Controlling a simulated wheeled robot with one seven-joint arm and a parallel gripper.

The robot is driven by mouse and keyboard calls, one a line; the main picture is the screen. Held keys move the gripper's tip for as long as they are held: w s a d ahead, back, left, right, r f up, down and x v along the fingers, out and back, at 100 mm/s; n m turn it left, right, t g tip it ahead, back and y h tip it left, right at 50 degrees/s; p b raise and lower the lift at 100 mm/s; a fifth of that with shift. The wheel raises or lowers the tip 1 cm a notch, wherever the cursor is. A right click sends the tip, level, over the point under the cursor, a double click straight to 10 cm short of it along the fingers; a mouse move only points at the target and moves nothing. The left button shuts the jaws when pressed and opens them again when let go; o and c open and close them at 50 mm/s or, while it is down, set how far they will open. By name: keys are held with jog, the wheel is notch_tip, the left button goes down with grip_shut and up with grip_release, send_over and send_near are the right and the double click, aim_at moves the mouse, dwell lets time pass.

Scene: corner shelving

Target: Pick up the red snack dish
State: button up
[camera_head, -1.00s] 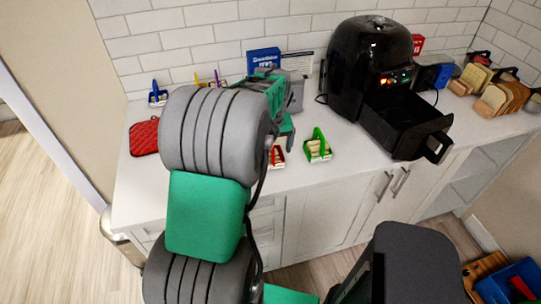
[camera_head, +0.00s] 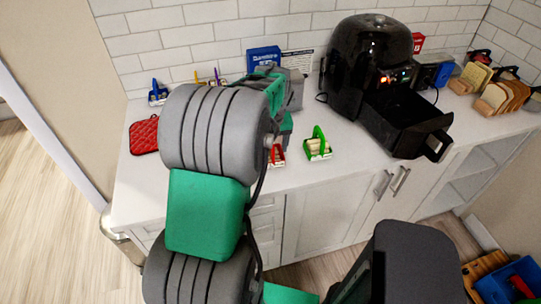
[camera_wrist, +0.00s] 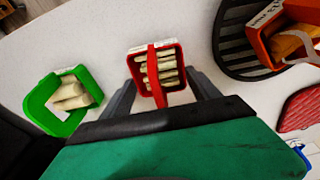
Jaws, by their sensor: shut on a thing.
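The red snack dish (camera_wrist: 157,75) holds several pale sticks and has a red handle across it. It sits between the two fingers of my gripper (camera_wrist: 160,80) in the wrist view, and the gripper is shut on it. In the head view, part of the red dish (camera_head: 277,155) shows at the counter's front, just right of my arm. My arm hides most of the gripper there. I cannot tell whether the dish is clear of the counter. A green dish (camera_head: 318,147) with similar pale pieces stands to its right; the wrist view shows it at left (camera_wrist: 68,98).
A black air fryer (camera_head: 367,65) with its drawer (camera_head: 403,128) pulled out stands right of the dishes. A red quilted pad (camera_head: 144,136) and a blue dish (camera_head: 157,95) are at left. An orange-red container (camera_wrist: 280,40) is beside a dark slatted piece (camera_wrist: 238,50).

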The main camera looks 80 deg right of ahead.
jog(key=shift+r, duration=0.1)
jog(key=c, duration=0.4)
